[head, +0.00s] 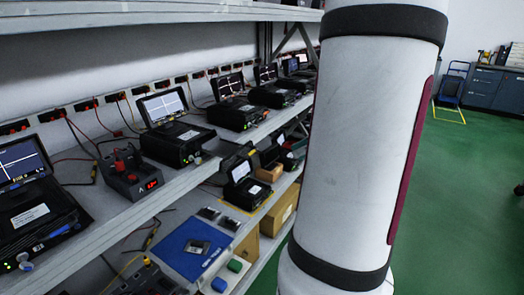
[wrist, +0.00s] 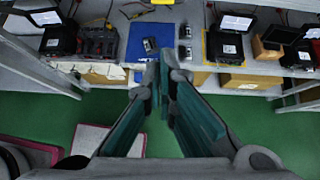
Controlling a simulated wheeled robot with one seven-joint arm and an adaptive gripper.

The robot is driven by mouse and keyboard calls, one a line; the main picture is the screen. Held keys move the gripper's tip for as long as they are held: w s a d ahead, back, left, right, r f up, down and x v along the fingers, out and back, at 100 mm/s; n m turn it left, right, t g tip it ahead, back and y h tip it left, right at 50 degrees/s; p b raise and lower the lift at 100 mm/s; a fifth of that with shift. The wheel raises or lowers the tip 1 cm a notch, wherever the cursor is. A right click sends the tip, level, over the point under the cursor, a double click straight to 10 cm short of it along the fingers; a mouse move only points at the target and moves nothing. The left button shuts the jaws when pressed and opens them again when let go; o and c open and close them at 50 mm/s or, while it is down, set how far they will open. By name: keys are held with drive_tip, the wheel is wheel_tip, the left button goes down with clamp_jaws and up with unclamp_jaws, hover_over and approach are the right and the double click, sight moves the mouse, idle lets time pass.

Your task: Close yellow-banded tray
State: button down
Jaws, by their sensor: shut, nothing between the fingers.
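I cannot make out a tray with a clear yellow band in either view. A yellow-edged mat (head: 267,204) lies under a black device with a screen (head: 242,188) on the lower shelf. In the wrist view the same kind of device (wrist: 228,46) stands with yellow edging at its side. My gripper (wrist: 160,68) is shut and empty, with its fingers pointing at the shelf's front edge. It is not seen in the head view, where my white arm hides much of the middle.
A blue mat (head: 193,247) holds a small device. Cardboard boxes (head: 283,208) sit below the shelf edge. The upper shelf bears several instruments (head: 177,138). Shelf uprights (wrist: 55,70) stand at the sides. The green floor (head: 468,190) is open at right.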

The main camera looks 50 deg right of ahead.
sight(216, 148)
drive_tip(key=w+a+f, duration=0.1)
drive_tip(key=w+f, duration=0.4)
drive_tip(key=w, duration=0.5)
drive_tip(key=shift+w+a, duration=0.25)
drive_tip(key=shift+w, duration=0.1)
drive_tip(key=w, duration=0.4)
drive_tip(key=w+a+b, duration=0.1)
drive_tip(key=w, duration=0.4)
drive_tip(key=w+b, duration=0.1)
drive_tip(key=w, duration=0.4)
drive_tip(key=shift+a, duration=0.3)
drive_tip(key=shift+w, duration=0.4)
